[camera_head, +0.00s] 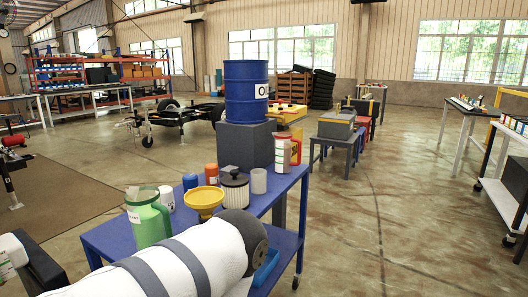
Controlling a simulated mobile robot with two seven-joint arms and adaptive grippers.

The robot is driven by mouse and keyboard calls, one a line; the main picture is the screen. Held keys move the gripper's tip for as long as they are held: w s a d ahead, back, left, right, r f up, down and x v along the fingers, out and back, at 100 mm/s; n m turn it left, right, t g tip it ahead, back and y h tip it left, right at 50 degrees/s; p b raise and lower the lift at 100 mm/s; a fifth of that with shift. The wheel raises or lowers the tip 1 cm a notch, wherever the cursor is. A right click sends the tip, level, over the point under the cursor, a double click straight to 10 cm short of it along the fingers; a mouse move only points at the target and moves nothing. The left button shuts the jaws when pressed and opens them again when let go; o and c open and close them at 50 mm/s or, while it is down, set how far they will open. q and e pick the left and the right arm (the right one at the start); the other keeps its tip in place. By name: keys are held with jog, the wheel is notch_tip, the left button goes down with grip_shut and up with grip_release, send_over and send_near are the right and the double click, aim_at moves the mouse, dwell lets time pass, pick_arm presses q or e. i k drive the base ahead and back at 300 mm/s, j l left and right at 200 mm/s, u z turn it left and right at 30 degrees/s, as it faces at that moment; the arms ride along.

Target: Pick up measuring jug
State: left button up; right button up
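A thick white arm link of mine with grey bands crosses the lower left and hides the front of the cart. Neither of my grippers is in view.
Near the green jug stand a yellow funnel (204,200), a white-and-black filter (235,190), a grey cup (258,181), a blue can (190,182) and an orange can (212,174). A blue drum (246,92) stands on a dark block behind.

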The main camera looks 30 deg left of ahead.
aim_at(283, 146)
jog(key=i+l+u, duration=0.1)
jog(key=i+u, duration=0.15)
jog(key=u, duration=0.2)
jog(key=i+l+u, duration=0.2)
jog(key=u, duration=0.3)
jog(key=i+l+u, duration=0.25)
jog(key=u, duration=0.2)
jog(key=i+l+u, duration=0.15)
jog(key=l+u, duration=0.2)
jog(key=u, duration=0.15)
